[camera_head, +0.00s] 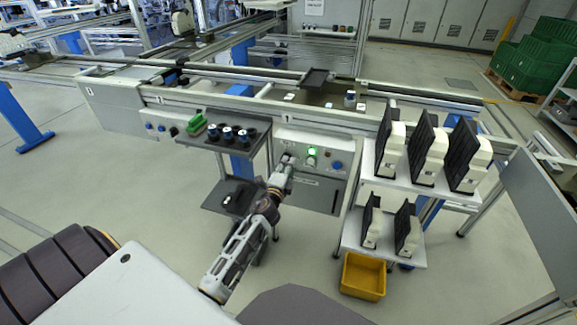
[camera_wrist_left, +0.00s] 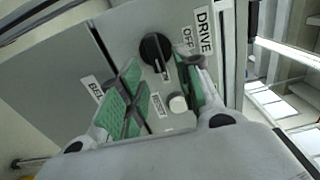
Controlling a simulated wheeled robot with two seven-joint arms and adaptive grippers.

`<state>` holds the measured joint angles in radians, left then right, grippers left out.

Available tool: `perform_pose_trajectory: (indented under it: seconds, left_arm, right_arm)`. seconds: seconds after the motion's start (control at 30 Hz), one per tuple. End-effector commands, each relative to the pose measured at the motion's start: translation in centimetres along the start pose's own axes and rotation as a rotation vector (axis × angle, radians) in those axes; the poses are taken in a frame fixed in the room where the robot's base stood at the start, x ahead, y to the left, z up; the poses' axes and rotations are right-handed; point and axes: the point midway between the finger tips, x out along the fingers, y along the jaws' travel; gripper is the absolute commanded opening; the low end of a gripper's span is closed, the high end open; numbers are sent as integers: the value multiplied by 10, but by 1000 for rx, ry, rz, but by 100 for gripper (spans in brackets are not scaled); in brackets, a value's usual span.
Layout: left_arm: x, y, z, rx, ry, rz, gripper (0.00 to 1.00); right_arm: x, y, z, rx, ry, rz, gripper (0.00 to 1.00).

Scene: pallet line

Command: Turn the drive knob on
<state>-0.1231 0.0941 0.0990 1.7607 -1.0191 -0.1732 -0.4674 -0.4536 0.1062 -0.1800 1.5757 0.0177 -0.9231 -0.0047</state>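The drive knob (camera_wrist_left: 155,48) is a round black knob with a light pointer mark. It sits on a grey panel (camera_wrist_left: 85,75) beside the labels DRIVE and OFF. My left gripper (camera_wrist_left: 160,72) is open, with its green-padded fingers pointing at the panel and the knob just beyond and between the fingertips. I cannot tell whether they touch it. In the head view, my left gripper (camera_head: 288,161) is at the left side of the control box (camera_head: 322,190) and hides the knob there. My right gripper is not in view.
A white button (camera_wrist_left: 178,104) by a RESET label lies below the knob. The box also has a lit green lamp (camera_head: 312,151) and a blue button (camera_head: 337,166). A dark shelf (camera_head: 222,140) with black cylinders is to the left; a white rack (camera_head: 405,183) stands right.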

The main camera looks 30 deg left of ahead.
Motion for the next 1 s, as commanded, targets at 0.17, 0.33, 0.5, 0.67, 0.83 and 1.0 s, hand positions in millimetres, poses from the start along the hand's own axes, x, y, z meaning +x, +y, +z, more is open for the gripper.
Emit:
perform_pose_trajectory:
  seconds: [0.17, 0.33, 0.5, 0.67, 0.83, 1.0]
  left_arm:
    - [-16, 1, 0, -1, 0, 2, 34]
    - [-31, 1, 0, 1, -1, 2, 34]
    - [-46, 1, 0, -1, -1, 2, 34]
    - [-60, 1, 0, -1, -1, 2, 34]
    - [-76, 1, 0, -1, -1, 3, 34]
    - [-91, 1, 0, -1, 0, 2, 34]
  right_arm:
    - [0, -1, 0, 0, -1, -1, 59]
    - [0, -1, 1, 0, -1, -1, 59]
    - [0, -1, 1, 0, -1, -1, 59]
    - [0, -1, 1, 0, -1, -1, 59]
    - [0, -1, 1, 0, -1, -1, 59]
    - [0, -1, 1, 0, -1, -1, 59]
